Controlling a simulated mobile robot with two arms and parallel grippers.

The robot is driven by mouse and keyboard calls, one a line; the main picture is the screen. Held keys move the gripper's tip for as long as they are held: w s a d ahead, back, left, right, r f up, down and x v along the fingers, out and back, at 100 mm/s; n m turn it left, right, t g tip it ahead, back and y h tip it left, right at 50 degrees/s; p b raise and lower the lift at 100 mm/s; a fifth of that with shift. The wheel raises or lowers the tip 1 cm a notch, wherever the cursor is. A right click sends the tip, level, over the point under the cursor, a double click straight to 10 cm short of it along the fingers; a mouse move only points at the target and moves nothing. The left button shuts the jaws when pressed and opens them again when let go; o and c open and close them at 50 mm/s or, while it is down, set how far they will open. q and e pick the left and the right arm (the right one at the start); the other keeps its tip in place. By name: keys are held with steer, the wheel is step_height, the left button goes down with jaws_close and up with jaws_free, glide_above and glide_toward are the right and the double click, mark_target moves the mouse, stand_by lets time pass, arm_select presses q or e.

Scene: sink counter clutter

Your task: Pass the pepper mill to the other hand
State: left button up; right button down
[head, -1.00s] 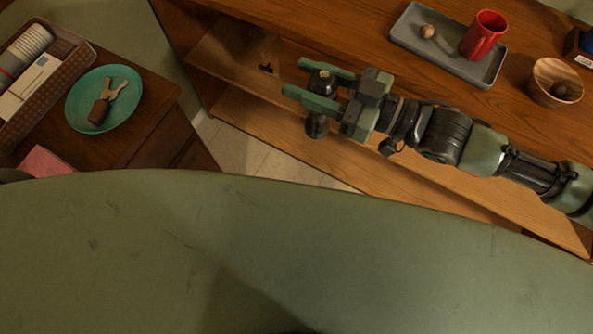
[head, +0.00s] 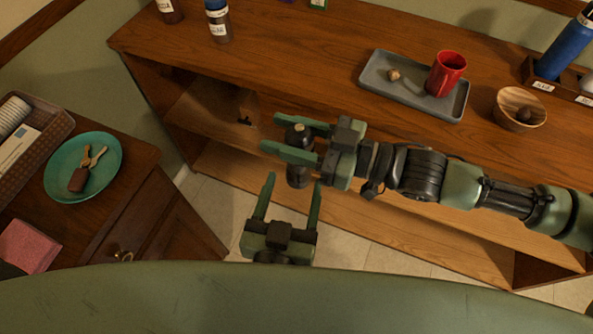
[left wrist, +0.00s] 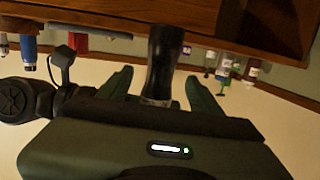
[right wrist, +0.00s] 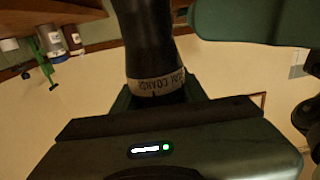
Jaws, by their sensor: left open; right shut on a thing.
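The pepper mill (head: 297,175) is dark, with a pale lettered band that shows in the right wrist view (right wrist: 150,40). My right gripper (head: 272,133) is shut on it, and the mill's top and lower end show on either side of the fingers in the head view. My left gripper (head: 293,184) is open and empty below it, fingers pointing up the picture towards the mill's lower end. In the left wrist view the mill (left wrist: 165,60) stands between the two open fingers in the picture; whether they touch it I cannot tell.
A wooden shelf unit (head: 330,60) lies behind the grippers. On its top are a grey tray (head: 415,105) with a red mug (head: 446,74), a wooden bowl (head: 520,108) and bottles (head: 218,22). A teal plate (head: 60,180) with keys sits on the left cabinet. Floor shows between.

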mark_target(297, 171)
arm_select(q)
steer(key=shift+x, duration=2.05)
steer(key=shift+c, duration=0.3)
jaws_close()
steer(key=shift+r, duration=0.1)
arm_select(e)
steer(key=c, duration=0.7)
jaws_free()
